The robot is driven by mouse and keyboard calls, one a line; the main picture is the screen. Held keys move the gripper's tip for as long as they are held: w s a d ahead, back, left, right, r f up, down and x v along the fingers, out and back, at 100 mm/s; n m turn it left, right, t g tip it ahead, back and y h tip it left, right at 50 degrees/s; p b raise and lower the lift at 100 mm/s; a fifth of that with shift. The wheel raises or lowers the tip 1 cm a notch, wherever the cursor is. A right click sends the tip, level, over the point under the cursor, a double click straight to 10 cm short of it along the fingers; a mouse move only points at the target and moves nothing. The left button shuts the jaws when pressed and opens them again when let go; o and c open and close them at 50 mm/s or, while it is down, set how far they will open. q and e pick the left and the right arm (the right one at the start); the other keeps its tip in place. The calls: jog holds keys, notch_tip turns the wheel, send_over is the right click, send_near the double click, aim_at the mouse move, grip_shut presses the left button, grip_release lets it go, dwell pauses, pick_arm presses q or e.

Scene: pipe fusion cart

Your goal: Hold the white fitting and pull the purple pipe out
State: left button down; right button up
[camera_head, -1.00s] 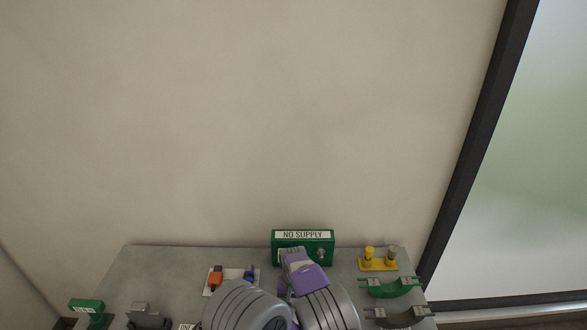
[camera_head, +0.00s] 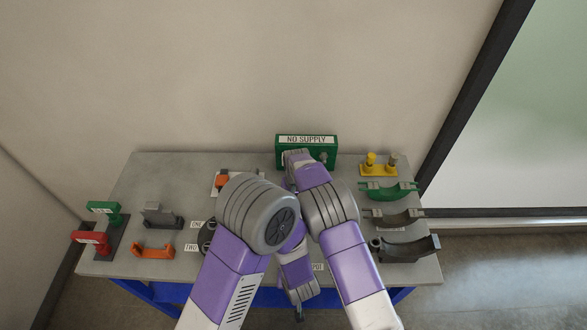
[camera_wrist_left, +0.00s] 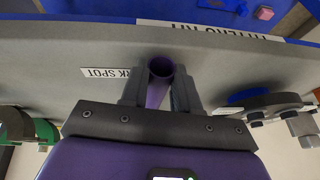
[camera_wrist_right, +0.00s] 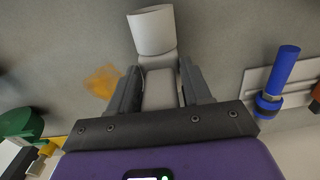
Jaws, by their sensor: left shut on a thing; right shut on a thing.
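The purple pipe (camera_wrist_left: 158,88) is between my left gripper's fingers (camera_wrist_left: 160,92) in the left wrist view, its hollow round end showing. In the head view my left gripper (camera_head: 299,298) is low over the table's front edge, by a partly covered label. The white fitting (camera_wrist_right: 152,32) is between my right gripper's fingers (camera_wrist_right: 160,85) in the right wrist view; no purple pipe shows in it there. My right gripper is farther back, just before the green NO SUPPLY box, its fingertips hidden in the head view. The fitting is hidden there too. The pipe and fitting appear apart.
The green NO SUPPLY box (camera_head: 307,148) stands at the back. Green (camera_head: 388,190) and dark (camera_head: 404,248) cradles are at right, below a yellow stand (camera_head: 378,165). Red (camera_head: 91,240) and orange (camera_head: 153,250) parts are at left. A blue peg (camera_wrist_right: 284,66) stands near the right gripper.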

pick_arm(q)
jog(key=shift+f, duration=0.25)
pick_arm(e)
jog(key=shift+s+d+f, duration=0.1)
jog(key=shift+d+f, duration=0.05)
jog(key=shift+f, duration=0.05)
pick_arm(q)
jog(key=c, duration=0.8)
grip_release()
jog(key=shift+o, duration=0.2)
pick_arm(e)
jog(key=shift+a, duration=0.2)
pick_arm(q)
jog(key=shift+d, duration=0.15)
pick_arm(e)
jog(key=shift+r, duration=0.1)
pick_arm(q)
jog(key=shift+s+d+r, duration=0.1)
jog(key=shift+r, duration=0.1)
jog(key=v, duration=0.7)
jog(key=shift+a, duration=0.4)
pick_arm(e)
jog(key=shift+d, duration=0.15)
